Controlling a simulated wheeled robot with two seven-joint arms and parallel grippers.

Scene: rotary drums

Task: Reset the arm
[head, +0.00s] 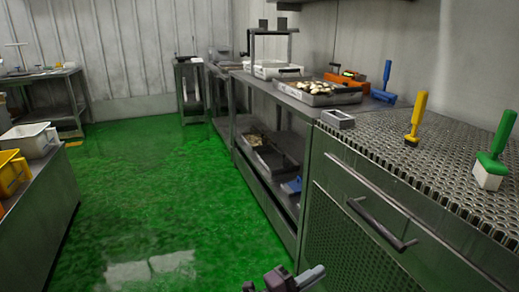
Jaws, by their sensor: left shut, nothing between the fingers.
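My left gripper (305,276) shows at the bottom edge of the head view, low over the green floor and in front of the perforated metal counter. It is shut and holds nothing. Most of the left arm is cut off by the lower edge. My right gripper is not in view.
A tray of pale pieces (318,91) stands farther back. Bins (28,140) stand at left. The green floor (160,190) between is clear.

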